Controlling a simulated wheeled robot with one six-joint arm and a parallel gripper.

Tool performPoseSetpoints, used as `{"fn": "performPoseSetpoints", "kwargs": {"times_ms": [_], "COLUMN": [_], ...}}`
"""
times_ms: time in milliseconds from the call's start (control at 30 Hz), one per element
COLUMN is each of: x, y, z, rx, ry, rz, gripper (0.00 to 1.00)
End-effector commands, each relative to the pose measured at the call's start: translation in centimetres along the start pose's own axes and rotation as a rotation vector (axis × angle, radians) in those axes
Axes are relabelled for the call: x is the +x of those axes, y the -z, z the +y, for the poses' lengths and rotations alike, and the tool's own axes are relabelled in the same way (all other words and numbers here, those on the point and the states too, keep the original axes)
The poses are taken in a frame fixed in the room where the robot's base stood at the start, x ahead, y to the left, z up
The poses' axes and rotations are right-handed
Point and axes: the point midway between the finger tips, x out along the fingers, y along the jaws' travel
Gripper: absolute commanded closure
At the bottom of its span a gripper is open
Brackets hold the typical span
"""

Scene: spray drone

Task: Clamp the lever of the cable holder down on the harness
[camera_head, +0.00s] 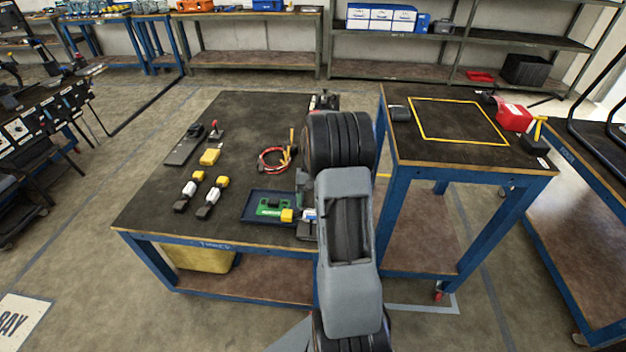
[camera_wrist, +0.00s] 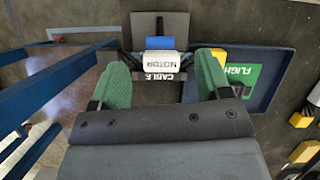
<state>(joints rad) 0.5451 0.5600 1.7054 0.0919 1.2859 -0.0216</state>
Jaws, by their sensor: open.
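The cable holder is a dark plate (camera_wrist: 145,24) marked CABLE, at the top middle of the wrist view. It lies on the table just left of the blue tray. A white block labelled MOTOR (camera_wrist: 164,66) with a blue part (camera_wrist: 160,43) sits on it; I cannot tell whether this is the harness end. A thin dark upright piece stands behind the blue part; I cannot tell whether it is the lever. My gripper (camera_wrist: 163,78) is open, its green fingertips on either side of the MOTOR block with gaps. In the head view my arm hides most of the holder.
A blue tray (camera_wrist: 254,105) holds a green FLIGHT board (camera_wrist: 240,74) and a yellow block. In the head view, a red cable loop (camera_head: 270,168), yellow blocks (camera_head: 210,157) and a small red-knobbed lever (camera_head: 215,130) lie on the worktable (camera_head: 145,210). A taller table (camera_head: 450,150) stands right.

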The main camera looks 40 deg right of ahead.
Motion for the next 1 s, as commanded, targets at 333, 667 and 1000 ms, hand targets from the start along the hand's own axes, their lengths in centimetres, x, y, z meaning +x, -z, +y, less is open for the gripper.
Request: {"fn": "performPoseSetpoints", "kwargs": {"times_ms": [333, 667, 1000], "x": [-5.8, -7.2, -7.5], "y": [0.0, 0.0, -0.5], "z": [0.0, 0.0, -0.6], "rx": [0.0, 0.001, -0.012], "ry": [0.001, 0.0, -0.006], "rz": [0.002, 0.0, 0.014], "gripper": [0.29, 0.29, 0.43]}}
